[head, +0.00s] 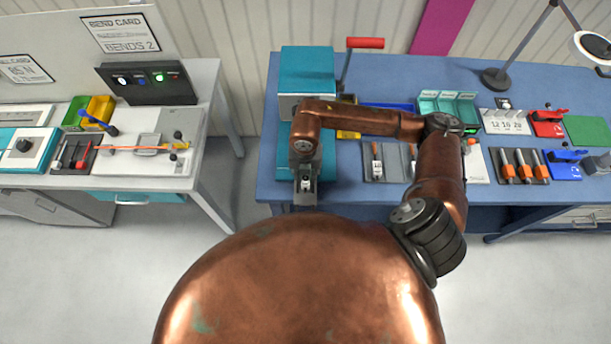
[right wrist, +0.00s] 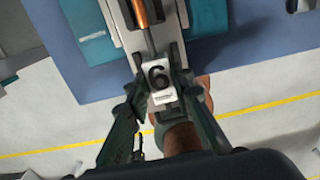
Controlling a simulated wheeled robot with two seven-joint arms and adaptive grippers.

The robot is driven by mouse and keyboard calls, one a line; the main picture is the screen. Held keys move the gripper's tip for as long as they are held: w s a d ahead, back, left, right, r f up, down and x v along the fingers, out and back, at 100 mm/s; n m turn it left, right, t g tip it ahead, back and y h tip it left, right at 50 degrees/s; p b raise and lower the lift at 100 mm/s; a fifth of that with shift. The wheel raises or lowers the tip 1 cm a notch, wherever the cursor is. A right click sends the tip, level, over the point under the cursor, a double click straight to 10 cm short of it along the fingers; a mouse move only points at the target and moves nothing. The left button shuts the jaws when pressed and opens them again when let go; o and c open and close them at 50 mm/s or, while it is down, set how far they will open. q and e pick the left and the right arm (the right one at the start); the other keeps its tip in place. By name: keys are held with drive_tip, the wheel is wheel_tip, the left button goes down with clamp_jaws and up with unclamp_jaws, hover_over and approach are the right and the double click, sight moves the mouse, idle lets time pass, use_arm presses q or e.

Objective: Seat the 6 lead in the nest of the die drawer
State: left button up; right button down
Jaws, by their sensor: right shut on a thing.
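The 6 lead, a tag block with a black 6 (right wrist: 158,76) and a copper-orange shaft (right wrist: 146,30), shows in the right wrist view. My right gripper (right wrist: 160,90) has its two dark fingers on either side of the tag block and is shut on it. The shaft points away from me along the grey die drawer (right wrist: 112,18), above or in its channel; I cannot tell whether it touches the bottom. In the head view, my right gripper (head: 304,184) is at the front of the teal press (head: 307,72), hiding most of the drawer. My left gripper is out of view.
The blue bench (head: 270,180) holds a rack of orange-handled tools (head: 524,168), teal bins (head: 447,105) and a red-handled lever (head: 364,43) on the press. A grey bench (head: 208,90) with a bending board (head: 180,125) stands left. Open floor lies between them.

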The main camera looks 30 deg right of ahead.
sight(305, 178)
drive_tip(key=shift+f+b, duration=0.55)
drive_tip(key=shift+f, duration=0.2)
drive_tip(key=c, duration=1.6)
unclamp_jaws()
wheel_tip(305, 178, up, 12)
